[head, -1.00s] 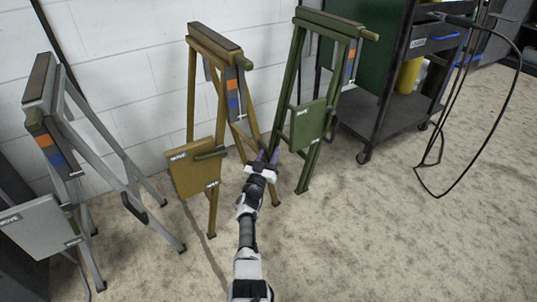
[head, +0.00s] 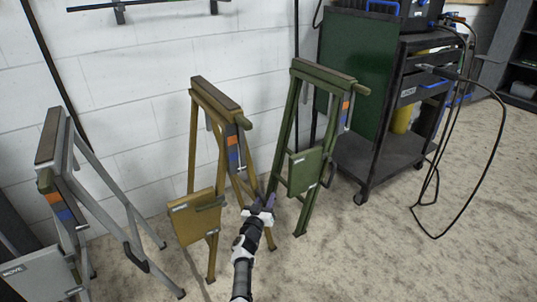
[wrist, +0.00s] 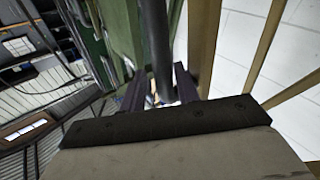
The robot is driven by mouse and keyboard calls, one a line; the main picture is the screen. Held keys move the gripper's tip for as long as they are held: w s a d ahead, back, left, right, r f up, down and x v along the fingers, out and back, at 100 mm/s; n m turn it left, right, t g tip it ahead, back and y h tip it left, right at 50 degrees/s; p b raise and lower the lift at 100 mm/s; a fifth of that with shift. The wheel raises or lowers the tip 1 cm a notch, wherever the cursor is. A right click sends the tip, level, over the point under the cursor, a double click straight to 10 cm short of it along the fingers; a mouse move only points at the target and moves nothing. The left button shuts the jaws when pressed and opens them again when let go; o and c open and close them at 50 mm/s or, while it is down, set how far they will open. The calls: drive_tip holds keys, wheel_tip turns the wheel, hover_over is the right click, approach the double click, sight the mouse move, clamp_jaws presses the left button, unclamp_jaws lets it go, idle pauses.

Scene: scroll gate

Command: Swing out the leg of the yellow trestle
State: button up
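The yellow trestle (head: 215,100) stands folded against the white wall, between the grey and green ones. It has a yellow plate low at its front left and a dark panel with orange and blue patches near the top. My gripper (head: 263,201) is low at its right side, by the right-hand leg. In the wrist view my gripper (wrist: 160,90) has its two dark fingers apart, with a dark round bar (wrist: 155,40) between them. A small gap shows left of the bar. The bar looks like a sleeve on the leg; contact is unclear.
The green trestle (head: 293,120) stands close to the right of my gripper. The grey trestle (head: 80,185) is at the left. A dark cart (head: 375,150) with a hanging cable loop stands at the right.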

wheel_tip(320, 180, up, 19)
drive_tip(key=m+t+h+p, duration=0.1)
drive_tip(key=t, duration=0.1)
drive_tip(key=shift+w+f+h, duration=0.2)
drive_tip(key=shift+w+h, duration=0.15)
drive_tip(key=shift+h, duration=0.05)
drive_tip(key=shift+d, duration=0.1)
drive_tip(key=f+g, duration=0.1)
drive_tip(key=f, duration=0.4)
drive_tip(key=a+f+n+y, duration=0.1)
drive_tip(key=f, duration=0.5)
drive_tip(key=a+f+g+y, duration=0.1)
drive_tip(key=f, duration=0.5)
drive_tip(key=shift+s+n+g, duration=0.25)
drive_tip(key=shift+n+g, duration=0.05)
drive_tip(key=shift+s+d+r, duration=0.1)
drive_tip(key=shift+s+r, duration=0.05)
drive_tip(key=shift+r, duration=0.05)
drive_tip(key=s+a+f+p, duration=0.2)
drive_tip(key=s+f+p, duration=0.1)
drive_tip(key=s, duration=0.4)
drive_tip(key=s+a+f+p, duration=0.2)
drive_tip(key=s+f+p, duration=0.1)
drive_tip(key=s+p, duration=0.3)
drive_tip(key=shift+s+a, duration=0.15)
drive_tip(key=shift+s, duration=0.55)
